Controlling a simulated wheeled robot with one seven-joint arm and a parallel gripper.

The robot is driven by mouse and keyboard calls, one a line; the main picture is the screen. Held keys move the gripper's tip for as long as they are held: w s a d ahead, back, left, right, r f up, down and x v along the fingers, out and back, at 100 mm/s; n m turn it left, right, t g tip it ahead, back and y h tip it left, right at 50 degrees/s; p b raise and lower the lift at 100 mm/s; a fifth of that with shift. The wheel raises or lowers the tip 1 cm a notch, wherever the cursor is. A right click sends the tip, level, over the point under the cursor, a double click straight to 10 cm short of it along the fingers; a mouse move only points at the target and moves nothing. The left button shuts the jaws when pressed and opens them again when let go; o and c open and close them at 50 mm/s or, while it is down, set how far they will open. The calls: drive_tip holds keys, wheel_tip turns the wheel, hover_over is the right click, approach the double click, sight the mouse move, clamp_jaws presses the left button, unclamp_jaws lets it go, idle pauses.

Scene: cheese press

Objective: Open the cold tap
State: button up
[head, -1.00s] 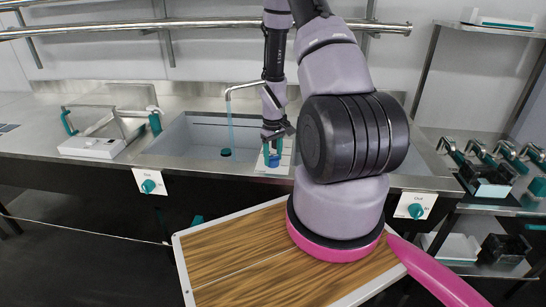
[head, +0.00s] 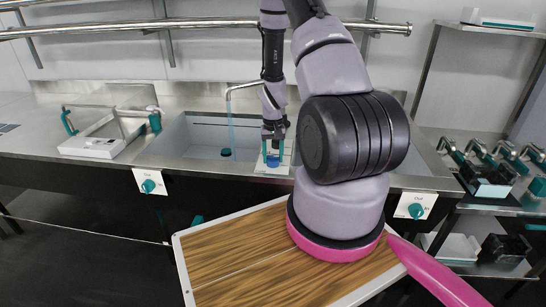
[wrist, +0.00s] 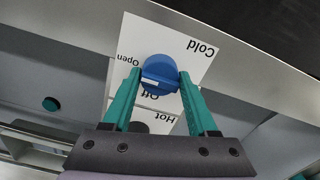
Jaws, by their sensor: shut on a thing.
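The cold tap is a blue round knob (wrist: 160,76) on a white plate (wrist: 195,62) marked Cold, Open, Off and Hot. A small white mark shows on the knob's lower left side. My gripper (wrist: 157,85) has its two teal fingers on either side of the knob and is shut on it. A dark knob is partly hidden behind the gripper in the wrist view.
The steel sink basin (head: 190,146) lies left of my gripper, with a teal-topped drain plug (head: 226,152) in it. A white frame press (head: 95,143) stands on the left counter. A steel rail (head: 190,24) crosses the wall above. Shelves with devices (head: 490,175) stand at right.

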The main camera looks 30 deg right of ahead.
drive_tip(key=shift+w, duration=0.1)
drive_tip(key=o, duration=1.4)
drive_tip(key=shift+c, duration=0.2)
wheel_tip(320, 180, up, 11)
wheel_tip(320, 180, up, 11)
drive_tip(key=t, duration=0.2)
hover_over(273, 156)
drive_tip(key=a, duration=0.3)
drive_tip(key=s+a+r+t, duration=0.1)
drive_tip(key=s+a+r, duration=0.1)
drive_tip(key=r, duration=0.4)
drive_tip(key=s+a+r+t, duration=0.1)
drive_tip(key=s+a+r, duration=0.1)
drive_tip(key=r, duration=0.3)
drive_tip(key=s+a+r+t+y, duration=0.1)
drive_tip(key=s+a+r, duration=0.2)
drive_tip(key=s+r, duration=0.3)
drive_tip(key=s+a+r+t+y, duration=0.1)
drive_tip(key=s+a+r+t, duration=0.1)
drive_tip(key=s+r, duration=0.5)
drive_tip(key=s+a, duration=0.1)
drive_tip(key=s, duration=0.1)
drive_tip(key=shift+s+a+r, duration=0.15)
drive_tip(key=shift+s+r, duration=0.1)
drive_tip(key=shift+s, duration=0.15)
